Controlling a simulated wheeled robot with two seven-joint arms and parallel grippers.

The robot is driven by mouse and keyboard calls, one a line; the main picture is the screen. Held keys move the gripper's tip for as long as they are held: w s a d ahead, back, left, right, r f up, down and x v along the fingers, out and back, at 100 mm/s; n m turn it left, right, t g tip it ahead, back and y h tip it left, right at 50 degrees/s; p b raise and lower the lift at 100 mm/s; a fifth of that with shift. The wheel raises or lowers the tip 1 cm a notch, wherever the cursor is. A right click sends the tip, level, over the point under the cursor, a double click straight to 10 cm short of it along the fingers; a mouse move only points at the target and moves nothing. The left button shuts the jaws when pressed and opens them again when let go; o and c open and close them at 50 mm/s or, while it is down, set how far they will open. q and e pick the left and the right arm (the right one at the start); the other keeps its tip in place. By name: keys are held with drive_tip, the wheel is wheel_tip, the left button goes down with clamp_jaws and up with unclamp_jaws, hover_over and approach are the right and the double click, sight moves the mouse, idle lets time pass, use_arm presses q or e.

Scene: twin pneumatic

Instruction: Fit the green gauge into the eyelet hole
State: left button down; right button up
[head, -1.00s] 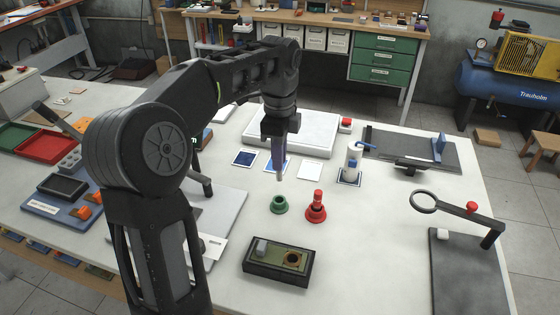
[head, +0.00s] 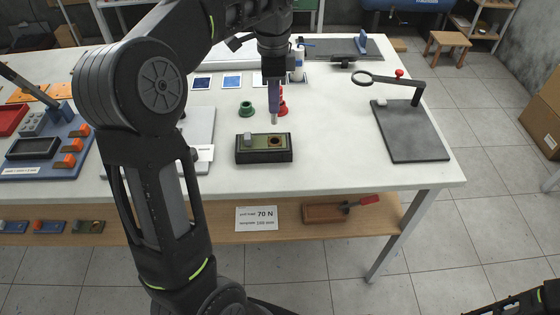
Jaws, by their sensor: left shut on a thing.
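My left gripper (head: 273,96) is shut on the green gauge; the fingers hide its handle, and only a pale metal pin (head: 274,119) shows, pointing straight down. The eyelet hole (head: 275,141) is a dark opening in a brass-coloured ring on the olive-green plate of a black block (head: 263,157) on the white table. In this view the pin tip is just above the ring, apparently apart from it; depth is hard to judge. A green ring-shaped stand (head: 246,108) is empty, left of the gripper. My right gripper is not in view.
A red gauge in its red stand (head: 282,106) is partly hidden behind the pin. A loop on an arm (head: 362,77) rises from a dark plate (head: 412,138) at right. A grey box (head: 249,139) sits beside the eyelet. The white table right of the block is clear.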

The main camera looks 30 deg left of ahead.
sight(274, 119)
use_arm(q)
drive_tip(key=shift+w+a+f, duration=0.15)
drive_tip(key=shift+w, duration=0.2)
drive_tip(key=shift+s, duration=0.15)
wheel_tip(274, 119, down, 3)
drive_tip(key=shift+r+b, duration=0.15)
drive_tip(key=shift+b, duration=0.85)
drive_tip(key=shift+f+p, duration=0.4)
drive_tip(key=shift+f, duration=1.3)
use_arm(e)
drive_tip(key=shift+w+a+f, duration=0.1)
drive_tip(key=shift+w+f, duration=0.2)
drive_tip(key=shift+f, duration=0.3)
use_arm(q)
wheel_tip(274, 119, down, 3)
drive_tip(key=shift+f, duration=0.4)
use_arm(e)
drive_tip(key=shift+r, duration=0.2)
